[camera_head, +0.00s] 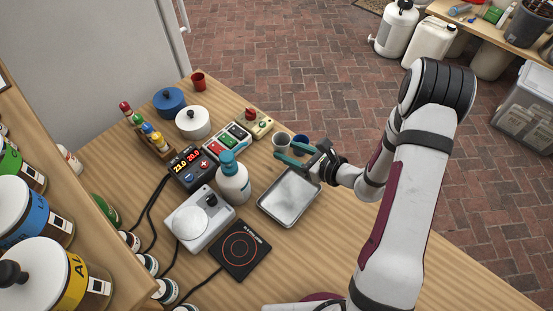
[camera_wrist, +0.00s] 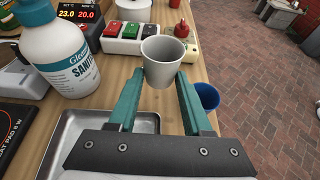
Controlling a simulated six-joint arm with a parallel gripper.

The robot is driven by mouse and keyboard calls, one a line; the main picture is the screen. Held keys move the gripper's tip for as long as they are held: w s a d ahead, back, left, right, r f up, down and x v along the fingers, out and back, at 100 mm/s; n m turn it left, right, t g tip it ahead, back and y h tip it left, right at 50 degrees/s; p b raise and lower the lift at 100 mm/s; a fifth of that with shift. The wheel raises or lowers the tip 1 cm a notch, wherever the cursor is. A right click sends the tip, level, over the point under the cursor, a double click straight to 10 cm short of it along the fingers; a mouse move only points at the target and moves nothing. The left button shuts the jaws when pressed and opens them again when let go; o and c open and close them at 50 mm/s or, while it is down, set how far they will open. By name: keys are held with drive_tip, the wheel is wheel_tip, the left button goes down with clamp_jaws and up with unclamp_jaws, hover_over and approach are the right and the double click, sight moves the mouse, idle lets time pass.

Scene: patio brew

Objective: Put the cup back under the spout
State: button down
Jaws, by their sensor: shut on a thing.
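A pale grey cup (camera_head: 280,141) is upright between the green fingers of my gripper (camera_head: 284,151), at the table's right edge. In the wrist view, the cup (camera_wrist: 162,62) sits between the fingertips (camera_wrist: 160,78), its open mouth up and looking empty. My gripper is shut on it. I cannot tell whether its base touches the table. No spout can be made out clearly.
A blue cup (camera_wrist: 207,97) is close to the right finger. A metal tray (camera_head: 289,207) lies below my gripper. A sanitizer bottle (camera_head: 232,182), scale (camera_head: 199,220) and hot pad (camera_head: 240,250) stand left. A white lidded pot (camera_head: 193,123) is farther back. The table edge is near.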

sight(278, 165)
drive_tip(key=a+f, duration=0.1)
drive_tip(key=w+a+f, duration=0.1)
drive_tip(key=shift+a, duration=0.35)
wheel_tip(278, 165, down, 3)
drive_tip(key=shift+a+f, duration=0.1)
drive_tip(key=shift+w+f, duration=0.1)
drive_tip(key=shift+f, duration=0.25)
drive_tip(key=shift+f, duration=0.15)
drive_tip(key=shift+c, duration=1.6)
unclamp_jaws()
